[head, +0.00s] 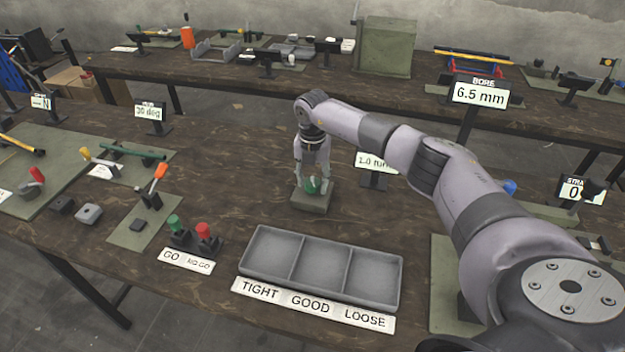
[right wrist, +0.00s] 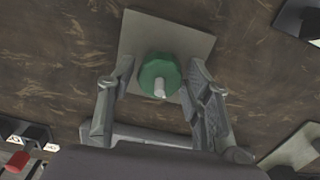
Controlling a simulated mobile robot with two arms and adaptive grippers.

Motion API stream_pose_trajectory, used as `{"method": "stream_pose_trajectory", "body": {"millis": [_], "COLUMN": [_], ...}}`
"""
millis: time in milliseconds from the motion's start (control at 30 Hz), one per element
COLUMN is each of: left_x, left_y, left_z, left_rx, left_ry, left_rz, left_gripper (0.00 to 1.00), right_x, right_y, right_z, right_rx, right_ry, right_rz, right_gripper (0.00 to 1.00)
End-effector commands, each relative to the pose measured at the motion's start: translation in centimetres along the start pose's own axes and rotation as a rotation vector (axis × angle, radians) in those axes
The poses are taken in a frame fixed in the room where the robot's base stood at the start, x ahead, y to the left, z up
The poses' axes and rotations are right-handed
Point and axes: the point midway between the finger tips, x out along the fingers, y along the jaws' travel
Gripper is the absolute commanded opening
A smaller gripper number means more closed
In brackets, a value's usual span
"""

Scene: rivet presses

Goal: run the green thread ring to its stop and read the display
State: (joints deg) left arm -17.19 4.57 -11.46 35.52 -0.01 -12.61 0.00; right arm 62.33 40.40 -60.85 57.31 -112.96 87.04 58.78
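The green thread ring (head: 312,186) sits on a small grey-green base plate (head: 313,203) in the middle of the near table. In the right wrist view the ring (right wrist: 158,70) has a pale stud through its centre. My right gripper (head: 313,178) points down over it. In the right wrist view its fingers (right wrist: 160,78) stand open on either side of the ring, with a gap showing on each side. A display (head: 373,164) behind it seems to read 1.0 mm, partly hidden by my right arm. My left gripper is not in view.
A grey three-part tray (head: 321,237) labelled TIGHT, GOOD, LOOSE lies in front. A GO / NO GO gauge pair (head: 190,239) stands left of it. A BORE display (head: 480,94) reads 6.5 mm.

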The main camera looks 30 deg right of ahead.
Motion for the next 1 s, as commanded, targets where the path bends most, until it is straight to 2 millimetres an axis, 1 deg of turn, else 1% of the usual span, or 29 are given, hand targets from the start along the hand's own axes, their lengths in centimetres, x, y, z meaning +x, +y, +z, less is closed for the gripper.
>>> {"method": "stream_pose_trajectory", "body": {"millis": [33, 100, 367, 467, 567, 667, 900, 1000], "left_x": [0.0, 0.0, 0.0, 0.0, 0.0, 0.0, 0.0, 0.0], "left_y": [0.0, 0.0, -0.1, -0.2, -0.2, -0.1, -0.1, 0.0], "left_z": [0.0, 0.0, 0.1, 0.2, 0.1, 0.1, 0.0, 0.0], "left_rx": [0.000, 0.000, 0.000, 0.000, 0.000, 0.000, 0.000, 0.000], "left_ry": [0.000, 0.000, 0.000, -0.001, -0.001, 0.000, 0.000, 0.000], "left_rz": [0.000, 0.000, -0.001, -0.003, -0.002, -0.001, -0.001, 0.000], "left_gripper": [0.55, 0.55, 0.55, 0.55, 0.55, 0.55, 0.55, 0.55], "right_x": [0.0, 0.1, 0.1, -0.3, -1.5, -3.4, -8.5, -10.1], "right_y": [0.0, 0.0, 0.0, 0.0, 0.0, 0.0, 0.0, 0.0], "right_z": [0.0, 0.0, -0.1, 0.0, 0.0, 0.1, 0.1, 0.1], "right_rx": [0.000, 0.000, -0.001, -0.001, -0.001, 0.000, 0.000, 0.000], "right_ry": [0.001, 0.001, 0.002, 0.001, 0.000, -0.002, -0.001, -0.001], "right_rz": [-0.001, -0.001, -0.001, 0.000, 0.002, 0.002, 0.002, 0.001], "right_gripper": [0.51, 0.56, 0.56, 0.56, 0.56, 0.56, 0.56, 0.56]}}
